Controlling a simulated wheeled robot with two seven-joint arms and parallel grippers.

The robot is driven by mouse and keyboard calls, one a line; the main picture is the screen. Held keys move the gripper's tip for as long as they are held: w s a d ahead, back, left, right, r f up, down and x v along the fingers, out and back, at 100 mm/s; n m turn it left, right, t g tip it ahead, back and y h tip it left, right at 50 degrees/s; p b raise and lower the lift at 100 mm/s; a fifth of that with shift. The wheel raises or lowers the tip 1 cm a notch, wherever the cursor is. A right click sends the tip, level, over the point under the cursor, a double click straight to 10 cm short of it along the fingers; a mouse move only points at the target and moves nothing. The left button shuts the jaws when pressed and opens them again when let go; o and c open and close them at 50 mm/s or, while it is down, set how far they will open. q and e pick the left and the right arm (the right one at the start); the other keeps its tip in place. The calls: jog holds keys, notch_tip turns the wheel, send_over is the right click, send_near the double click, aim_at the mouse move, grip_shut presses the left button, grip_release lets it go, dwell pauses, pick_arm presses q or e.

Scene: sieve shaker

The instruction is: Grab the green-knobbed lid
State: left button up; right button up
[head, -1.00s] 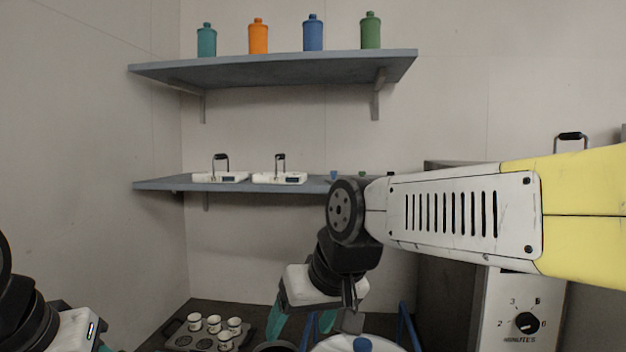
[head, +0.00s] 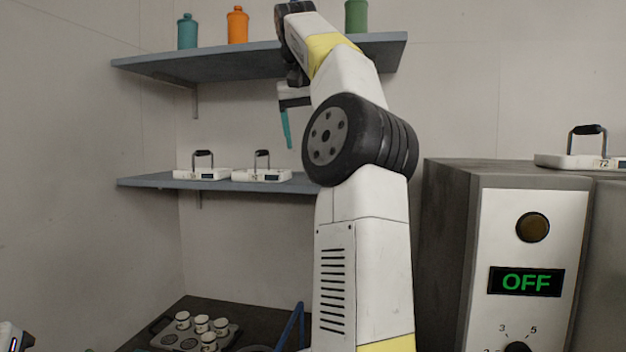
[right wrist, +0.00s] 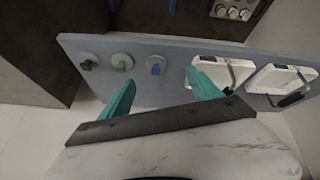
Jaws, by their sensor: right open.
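The green-knobbed lid (right wrist: 122,62) lies on the lower shelf in the right wrist view, a pale disc with a green knob. It sits between a black-knobbed lid (right wrist: 89,62) and a blue-knobbed lid (right wrist: 155,66). My right gripper (right wrist: 162,93) is open and empty, its teal fingers apart. Its left finger appears just below the green-knobbed lid in the picture; contact is not visible. In the head view my raised right arm hides the lids, and one teal finger (head: 286,128) shows above the lower shelf. Only a bit of my left arm shows at the bottom left corner.
White handled trays (head: 202,174) (head: 262,175) stand on the lower shelf (head: 150,182) near the lids. The upper shelf (head: 150,63) with bottles is overhead. A grey machine reading OFF (head: 528,282) stands right. A tray of cups (head: 222,335) sits below.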

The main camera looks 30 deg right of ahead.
jog(key=d+f+m, duration=0.1)
jog(key=d, duration=0.2)
jog(key=s+d+f+m, duration=0.1)
jog(key=d, duration=0.3)
jog(key=s+d+f+m+g, duration=0.1)
jog(key=d, duration=0.2)
jog(key=shift+d+m+y, duration=0.25)
jog(key=shift+m+y, duration=0.05)
jog(key=shift+y, duration=0.1)
jog(key=shift+w+a+f, duration=0.15)
jog(key=shift+w+f, duration=0.15)
jog(key=shift+f, duration=0.3)
jog(key=shift+x, duration=2.55)
jog(key=c, duration=1.4)
